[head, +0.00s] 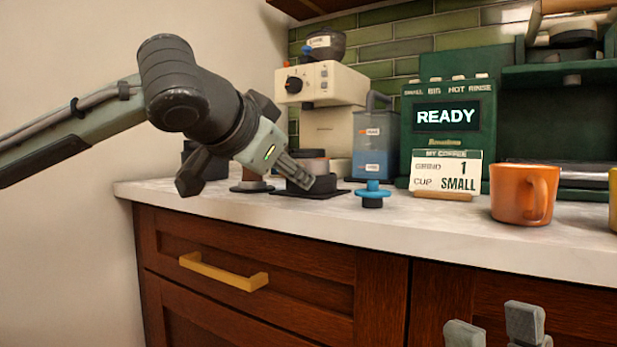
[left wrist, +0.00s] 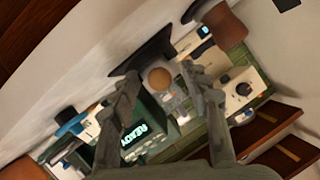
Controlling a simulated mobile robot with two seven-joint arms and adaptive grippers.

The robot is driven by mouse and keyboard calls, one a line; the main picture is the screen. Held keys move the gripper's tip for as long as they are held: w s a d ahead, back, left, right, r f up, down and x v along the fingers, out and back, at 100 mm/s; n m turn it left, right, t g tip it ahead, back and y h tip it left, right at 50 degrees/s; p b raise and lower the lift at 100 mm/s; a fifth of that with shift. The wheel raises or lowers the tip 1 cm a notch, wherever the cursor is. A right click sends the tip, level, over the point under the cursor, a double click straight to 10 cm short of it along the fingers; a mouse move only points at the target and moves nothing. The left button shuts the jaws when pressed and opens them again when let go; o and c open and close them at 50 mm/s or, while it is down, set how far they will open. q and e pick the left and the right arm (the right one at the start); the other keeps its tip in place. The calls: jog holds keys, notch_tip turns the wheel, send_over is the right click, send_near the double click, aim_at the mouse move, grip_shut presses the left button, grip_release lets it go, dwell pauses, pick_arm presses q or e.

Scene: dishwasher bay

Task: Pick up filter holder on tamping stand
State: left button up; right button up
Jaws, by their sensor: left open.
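In the head view my left gripper (head: 302,178) reaches in from the left, its fingers at the black tamping stand (head: 285,192) on the counter. A metal rim of what looks like the filter holder (head: 314,165) shows just behind the fingers; the rest is hidden. In the left wrist view the left gripper (left wrist: 160,82) is open. A round brown part (left wrist: 159,77), perhaps of the filter holder, shows between its fingers, with the black stand (left wrist: 145,52) behind; I cannot tell whether they touch. My right gripper (head: 495,328) is open and empty at the bottom right, before the cabinets.
A brown-handled tamper (head: 251,178) stands left of the stand, and a blue and black tool (head: 373,194) right of it. An orange mug (head: 524,194) stands right.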

pick_arm(q)
grip_shut()
dwell(0.3)
jog(key=shift+r, duration=0.15)
